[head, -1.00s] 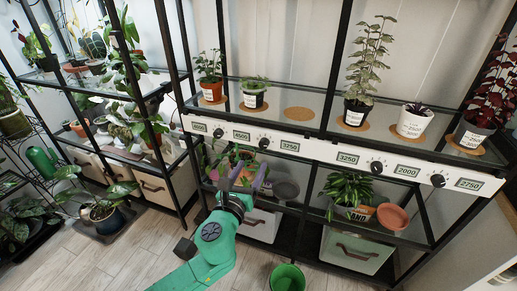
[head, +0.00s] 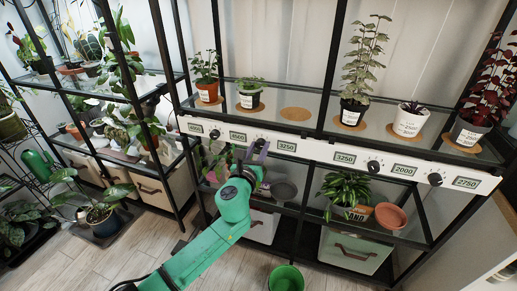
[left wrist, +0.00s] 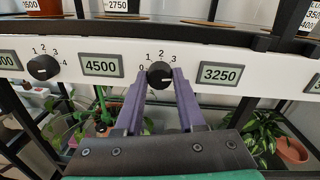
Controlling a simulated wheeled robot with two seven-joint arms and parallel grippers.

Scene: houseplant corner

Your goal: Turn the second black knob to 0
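The second black knob (left wrist: 159,75) from the left sits on the white panel (left wrist: 210,51) between the 4500 and 3250 displays. Its pale mark points to the right, away from the 0 at its left. The 4 on its scale is hidden by a finger. In the head view the knob (head: 262,143) is partly covered by my left gripper (head: 254,151). The left wrist view shows its two purple fingers spread, one on each side of the knob. They look open and close to it; contact cannot be told. My right gripper is not in view.
The first knob (left wrist: 43,67) is to the left, beside the 4500 display (left wrist: 101,66). The 3250 display (left wrist: 220,74) is to the right. Potted plants stand on the glass shelf above. A leafy plant (head: 344,189) and an orange bowl (head: 391,216) are on the shelf below.

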